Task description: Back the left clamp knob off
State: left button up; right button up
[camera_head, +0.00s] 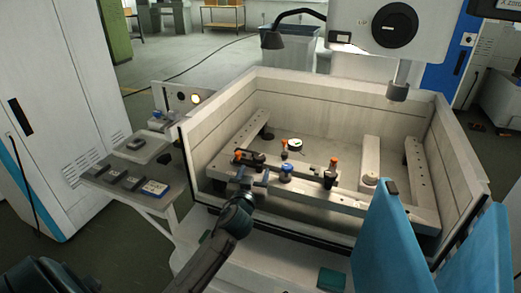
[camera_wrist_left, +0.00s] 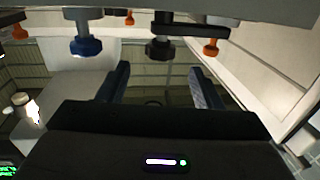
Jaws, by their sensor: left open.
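A row of clamp parts sits on the near rail (camera_head: 395,208) in the machine's tank. The leftmost knob is black (camera_head: 258,158), with an orange-topped part (camera_head: 238,154) at its left. In the wrist view the black knob (camera_wrist_left: 160,47) hangs from the top of the picture, in line with the gap between the fingers but beyond their tips. A blue knob (camera_head: 286,170) is to its right in the head view. My left gripper (camera_head: 253,178) is open and empty, just on the near side of the black knob. I see no contact. My right gripper is out of view.
Another black knob (camera_head: 329,180) and an orange-topped part (camera_head: 334,162) stand farther right along the rail. The tank's pale walls (camera_head: 310,98) enclose the area. A machine head (camera_head: 398,85) hangs above the back right. A side table (camera_head: 110,187) stands left.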

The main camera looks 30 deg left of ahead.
aim_at(260, 155)
pick_arm(q)
jog(key=p+x, duration=0.2)
jog(key=x, duration=0.6)
jog(key=shift+w+a+p, duration=0.2)
jog(key=shift+w+p, duration=0.1)
jog(key=shift+p, duration=0.1)
jog(key=shift+w+a, duration=0.25)
jog(key=shift+w, duration=0.4)
